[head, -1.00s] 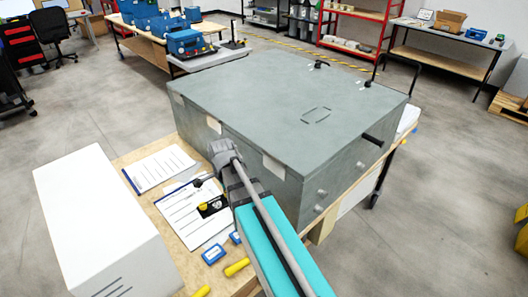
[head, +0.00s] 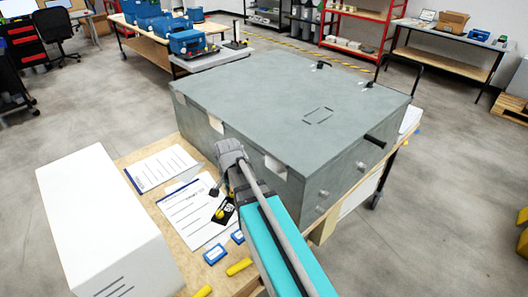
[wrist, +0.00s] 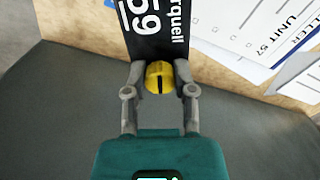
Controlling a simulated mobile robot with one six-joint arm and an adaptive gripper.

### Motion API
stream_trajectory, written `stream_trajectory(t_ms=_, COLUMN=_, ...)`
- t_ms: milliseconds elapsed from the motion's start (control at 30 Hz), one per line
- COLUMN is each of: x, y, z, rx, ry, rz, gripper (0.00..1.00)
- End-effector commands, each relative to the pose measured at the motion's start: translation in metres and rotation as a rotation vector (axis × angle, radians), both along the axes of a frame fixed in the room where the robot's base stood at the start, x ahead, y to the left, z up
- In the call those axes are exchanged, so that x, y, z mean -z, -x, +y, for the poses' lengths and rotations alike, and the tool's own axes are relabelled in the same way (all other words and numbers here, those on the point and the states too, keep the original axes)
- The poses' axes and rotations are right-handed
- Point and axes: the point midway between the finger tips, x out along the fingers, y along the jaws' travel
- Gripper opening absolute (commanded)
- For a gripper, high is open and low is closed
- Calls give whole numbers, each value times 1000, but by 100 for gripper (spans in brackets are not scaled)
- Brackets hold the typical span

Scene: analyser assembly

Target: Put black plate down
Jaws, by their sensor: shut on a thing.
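The black plate (head: 229,216) has white lettering and a yellow knob (wrist: 160,75). My gripper (wrist: 160,80) is shut on the plate by this knob, with one finger on each side of it. In the wrist view, the black plate (wrist: 152,28) extends away from the fingers, past the top edge of the picture. In the head view, the plate is over the printed sheets at the front of the grey box. I cannot tell whether it touches the sheets or hangs just above them. My arm hides part of this area.
A big grey box (head: 290,95) stands on the wooden table (head: 148,205), close beside my arm. Printed sheets (head: 190,212) lie in front of it. Blue blocks (head: 215,254) and yellow pieces (head: 238,267) lie near the table's front. A white box (head: 105,215) stands at the left.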

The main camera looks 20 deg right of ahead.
Motion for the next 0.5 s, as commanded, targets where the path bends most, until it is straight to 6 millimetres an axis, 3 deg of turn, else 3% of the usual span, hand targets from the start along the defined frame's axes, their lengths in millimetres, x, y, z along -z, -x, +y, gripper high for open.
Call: stream_trajectory(t_ms=500, x=-1, y=5, z=-13, rx=-650, ry=-2, rz=-1, gripper=0)
